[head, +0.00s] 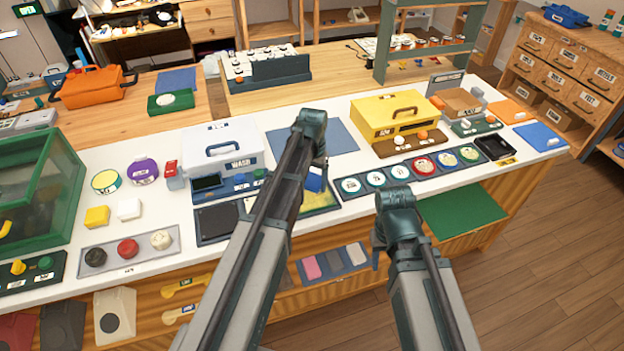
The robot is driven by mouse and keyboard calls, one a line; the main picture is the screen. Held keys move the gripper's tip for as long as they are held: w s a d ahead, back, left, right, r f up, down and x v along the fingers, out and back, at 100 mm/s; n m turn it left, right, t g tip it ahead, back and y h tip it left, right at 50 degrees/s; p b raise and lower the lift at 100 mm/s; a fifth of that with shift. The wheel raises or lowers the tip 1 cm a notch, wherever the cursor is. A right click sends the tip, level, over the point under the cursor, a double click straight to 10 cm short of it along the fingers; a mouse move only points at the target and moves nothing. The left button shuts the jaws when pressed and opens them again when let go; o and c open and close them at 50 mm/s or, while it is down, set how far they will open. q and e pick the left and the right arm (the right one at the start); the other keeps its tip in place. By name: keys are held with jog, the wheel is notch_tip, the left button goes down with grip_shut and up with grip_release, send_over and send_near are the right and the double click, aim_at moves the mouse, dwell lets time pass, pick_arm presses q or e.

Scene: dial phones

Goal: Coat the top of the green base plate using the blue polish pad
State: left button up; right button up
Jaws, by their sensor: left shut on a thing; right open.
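My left gripper (317,165) points down over the middle of the white counter and is shut on a small blue pad (314,183), partly hidden behind my arm. The pad is at a small tray (321,207) with a mottled yellow-green surface; I cannot tell if they touch. My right gripper (381,245) is open and empty in front of the counter's edge. A flat green panel (465,213) lies low at the counter's front right. A green plate with a white disc (170,101) lies on the wooden table behind. I cannot tell which is the base plate.
A white case (222,146) and dark tray (218,219) stand left of the pad. A row of round dials (375,182) and a yellow case (396,112) stand right. A green glass box (35,190) is far left. A blue mat (340,137) lies behind my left gripper.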

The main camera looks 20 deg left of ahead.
aim_at(316, 188)
pick_arm(q)
jog(key=shift+s+d, duration=0.45)
jog(key=shift+s, duration=0.2)
jog(key=shift+s+d, duration=0.45)
jog(key=shift+s, duration=0.2)
jog(key=shift+s+d, duration=0.55)
jog(key=shift+s, duration=0.3)
jog(key=shift+s+d, duration=0.5)
jog(key=shift+s, duration=0.3)
notch_tip(316, 188, up, 6)
jog(key=p, duration=0.6)
notch_tip(316, 188, up, 3)
jog(key=p, duration=0.3)
